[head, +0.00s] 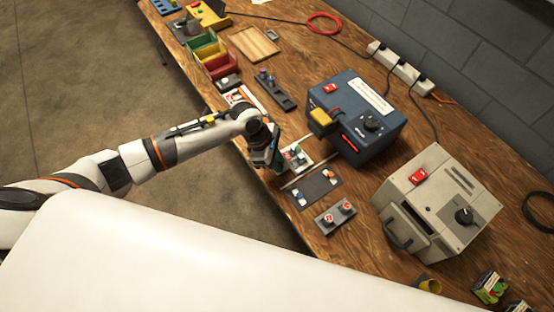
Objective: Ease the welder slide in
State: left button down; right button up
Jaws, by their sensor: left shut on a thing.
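The welder is a blue box (357,115) with a red switch, a black dial, a glowing red display strip and a yellow block (322,118) on its near left side. A pale slide (298,158) carrying small coloured parts lies just in front of the welder's left side, beside a thin light rail (297,177). My left gripper (275,167) is down at the slide's left end, shut on it; the fingers largely hide the grasped part. A small gap of bench shows between slide and welder. My right gripper is not in view.
A grey mat (315,188) with small parts and a grey block with red buttons (335,216) lie just nearer. A beige box (435,205) stands at right. A dark tray (274,90) and coloured bins (210,52) sit farther back. A power strip (400,68) runs along the wall.

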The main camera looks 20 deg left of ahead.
aim_at(297, 147)
pick_arm(q)
jog(key=shift+w+d+f+b, duration=0.1)
jog(key=shift+w+d+b, duration=0.15)
jog(key=shift+w+b, duration=0.2)
jog(key=w+d+b, duration=0.1)
jog(key=b, duration=0.1)
jog(key=w+d+b, duration=0.1)
jog(key=w, duration=0.1)
jog(key=shift+w+d+f+b, duration=0.1)
jog(key=shift+w+d+b, duration=0.05)
jog(key=shift+d+b, duration=0.2)
jog(key=shift+w+d+b, duration=0.5)
jog(key=shift+w+b, duration=0.1)
jog(key=shift+r, duration=0.3)
jog(key=c, duration=1.6)
grip_release()
jog(key=o, duration=0.3)
jog(key=shift+w+d+f, duration=0.1)
jog(key=shift+w, duration=0.05)
jog(key=shift+o, duration=0.2)
jog(key=b+v, duration=0.1)
jog(key=v, duration=1.1)
